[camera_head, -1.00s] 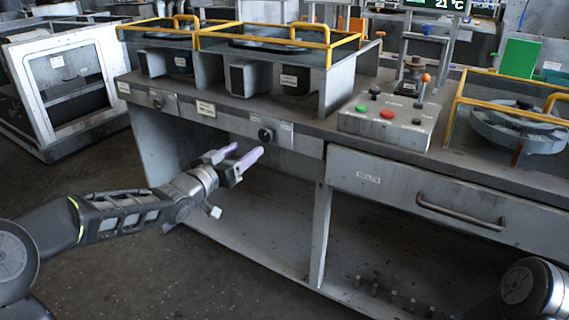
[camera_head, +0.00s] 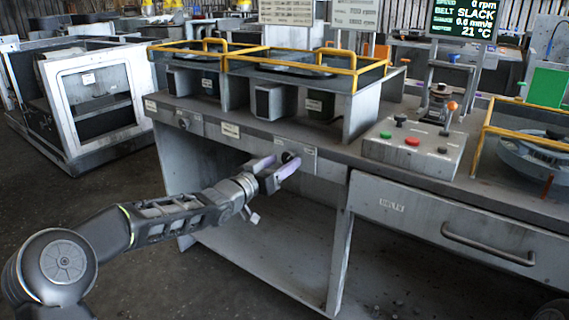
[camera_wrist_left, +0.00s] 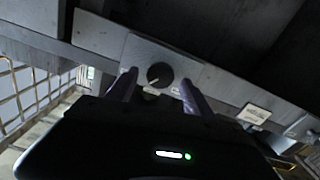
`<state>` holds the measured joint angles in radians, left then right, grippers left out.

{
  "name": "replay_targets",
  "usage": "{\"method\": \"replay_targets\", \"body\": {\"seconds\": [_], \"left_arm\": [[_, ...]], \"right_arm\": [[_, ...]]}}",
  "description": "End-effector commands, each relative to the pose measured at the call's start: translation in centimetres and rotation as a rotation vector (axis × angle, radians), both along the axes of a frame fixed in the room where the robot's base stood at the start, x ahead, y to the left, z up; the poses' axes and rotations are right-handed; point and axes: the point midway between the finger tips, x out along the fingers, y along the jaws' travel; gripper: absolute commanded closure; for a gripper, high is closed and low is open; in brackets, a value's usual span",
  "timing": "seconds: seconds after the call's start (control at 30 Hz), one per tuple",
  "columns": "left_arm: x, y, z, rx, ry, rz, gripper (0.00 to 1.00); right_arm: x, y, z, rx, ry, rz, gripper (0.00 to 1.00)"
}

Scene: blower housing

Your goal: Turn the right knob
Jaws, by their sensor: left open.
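The right knob (camera_head: 289,157) is a round dark knob on a light plate on the bench's front face. It also shows in the left wrist view (camera_wrist_left: 160,74), with a pale pointer mark. My left gripper (camera_head: 280,169) is open, with its purple fingers reaching towards the knob. In the left wrist view my fingers (camera_wrist_left: 159,84) lie on either side of the knob. I cannot tell whether they touch it. The left knob (camera_head: 184,123) sits on a similar plate farther left. My right gripper is out of view.
Above the knobs are housings with yellow rails (camera_head: 290,62). A control box (camera_head: 414,148) with coloured buttons and a lever stands to the right. A drawer (camera_head: 450,222) with a handle is below it. The space under the bench is open.

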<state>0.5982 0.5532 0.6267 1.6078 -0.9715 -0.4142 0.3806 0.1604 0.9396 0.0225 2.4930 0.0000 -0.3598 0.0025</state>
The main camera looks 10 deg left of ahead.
Motion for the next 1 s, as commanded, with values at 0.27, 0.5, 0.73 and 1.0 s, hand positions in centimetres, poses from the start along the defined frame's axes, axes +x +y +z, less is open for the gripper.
{"method": "replay_targets", "body": {"seconds": [0.27, 0.5, 0.73, 1.0], "left_arm": [[1.6, -0.7, 0.0, 0.0, 0.0, 0.0, 0.4], [1.6, -0.6, 0.0, 0.0, 0.0, 0.001, 0.45], [1.6, -0.6, 0.0, 0.0, 0.0, 0.001, 0.63], [1.6, -0.6, 0.0, 0.0, 0.0, 0.001, 0.85]], "right_arm": [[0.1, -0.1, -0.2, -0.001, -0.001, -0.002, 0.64], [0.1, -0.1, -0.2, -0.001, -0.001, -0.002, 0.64], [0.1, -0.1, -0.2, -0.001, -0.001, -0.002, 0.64], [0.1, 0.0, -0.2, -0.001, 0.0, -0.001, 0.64]]}}
